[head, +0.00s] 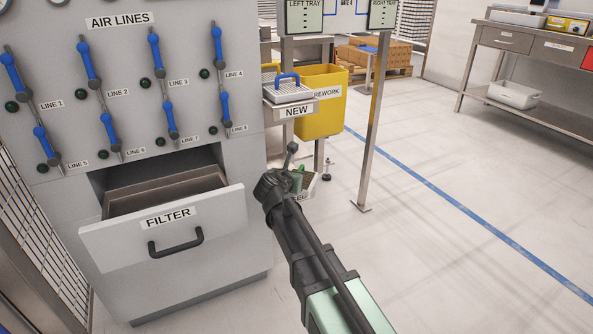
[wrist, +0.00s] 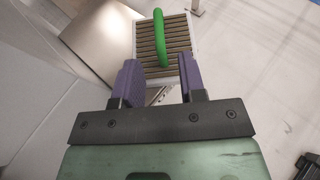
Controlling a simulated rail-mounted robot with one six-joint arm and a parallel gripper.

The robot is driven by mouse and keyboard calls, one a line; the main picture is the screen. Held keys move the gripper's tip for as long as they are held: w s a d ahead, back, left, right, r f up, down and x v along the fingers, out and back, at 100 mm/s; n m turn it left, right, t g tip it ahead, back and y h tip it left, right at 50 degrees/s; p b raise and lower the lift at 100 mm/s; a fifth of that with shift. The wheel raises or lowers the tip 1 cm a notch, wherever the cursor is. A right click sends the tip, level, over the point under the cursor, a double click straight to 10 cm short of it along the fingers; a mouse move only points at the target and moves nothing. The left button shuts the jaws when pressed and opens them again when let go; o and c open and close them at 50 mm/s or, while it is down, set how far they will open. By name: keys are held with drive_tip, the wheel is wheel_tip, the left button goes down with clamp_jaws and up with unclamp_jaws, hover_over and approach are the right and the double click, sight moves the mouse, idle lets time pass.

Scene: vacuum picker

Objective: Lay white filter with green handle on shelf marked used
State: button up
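The white filter with green handle (wrist: 180,38) lies just beyond my fingertips in the wrist view, with brownish pleats and an arched green handle. My gripper (wrist: 160,75) is open, its two purple fingers apart with nothing clamped between them. The near end of the handle lines up with the gap. In the head view my gripper (head: 296,182) is low, right of the cabinet, with a bit of green beside it. A low shelf with a label (head: 303,196) is mostly hidden behind my gripper; its word cannot be read in full.
The drawer marked FILTER (head: 165,225) stands open and looks empty inside. Above my gripper, the shelf marked NEW (head: 297,111) holds a filter with a blue handle (head: 288,84). A yellow REWORK bin (head: 325,105) and a metal post (head: 376,110) stand nearby.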

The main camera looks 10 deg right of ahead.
drive_tip(key=s+f+m+g+y, duration=0.2)
drive_tip(key=s+f+m+g, duration=0.1)
drive_tip(key=s+m, duration=0.6)
drive_tip(key=s+d+f+m+g+y, duration=0.1)
drive_tip(key=s+f+m+g+y, duration=0.1)
drive_tip(key=s+m, duration=0.8)
drive_tip(key=s+d+f+m+g+y, duration=0.1)
drive_tip(key=s+f+m+g+y, duration=0.2)
drive_tip(key=s+m+g, duration=0.3)
drive_tip(key=s+f+m, duration=0.1)
drive_tip(key=s+m, duration=0.3)
drive_tip(key=m, duration=0.1)
drive_tip(key=shift+f, duration=0.3)
